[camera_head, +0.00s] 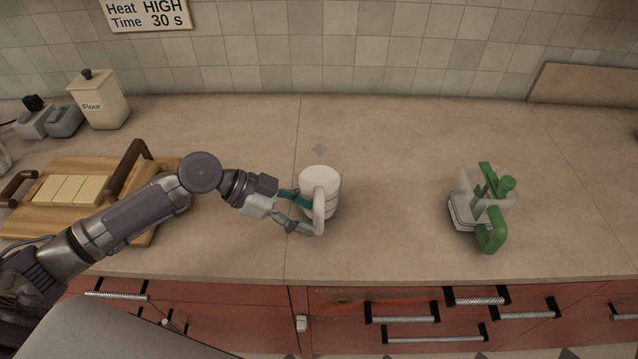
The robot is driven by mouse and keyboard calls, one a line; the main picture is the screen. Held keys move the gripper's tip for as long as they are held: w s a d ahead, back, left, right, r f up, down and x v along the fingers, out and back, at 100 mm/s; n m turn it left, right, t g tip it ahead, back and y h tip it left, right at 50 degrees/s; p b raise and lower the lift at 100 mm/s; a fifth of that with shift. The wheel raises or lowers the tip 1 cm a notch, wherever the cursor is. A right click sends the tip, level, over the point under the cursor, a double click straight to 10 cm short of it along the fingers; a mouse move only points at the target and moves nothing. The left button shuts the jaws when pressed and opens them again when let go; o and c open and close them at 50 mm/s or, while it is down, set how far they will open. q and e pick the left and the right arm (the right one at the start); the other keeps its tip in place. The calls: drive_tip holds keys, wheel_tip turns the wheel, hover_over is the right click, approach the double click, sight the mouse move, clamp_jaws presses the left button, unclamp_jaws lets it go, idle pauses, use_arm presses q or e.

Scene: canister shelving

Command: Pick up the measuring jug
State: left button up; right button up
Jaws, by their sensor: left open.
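A white, ringed, jug-like vessel (333,203) with a white loop handle stands upright near the middle of the counter. A clear container (470,182) with a green handle and green parts stands apart to the right. I cannot tell for sure which of these is the measuring jug. My left gripper (307,214) comes in from the left and is open. Its fingers are close to the white vessel's handle, at its left side; I cannot tell whether they touch it. My right gripper is not in view.
A wooden tray (40,222) with dark handles and pale blocks lies at the left under my arm. A flour canister (102,104) stands behind it. A board (585,85) leans at the back right. The counter between the vessel and the clear container is free.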

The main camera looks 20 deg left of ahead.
sight(319, 217)
use_arm(q)
drive_tip(key=p+x, duration=0.1)
drive_tip(key=x, duration=0.2)
drive_tip(key=shift+w+d, duration=0.2)
drive_tip(key=shift+d, duration=0.1)
drive_tip(key=shift+a, duration=0.1)
clamp_jaws()
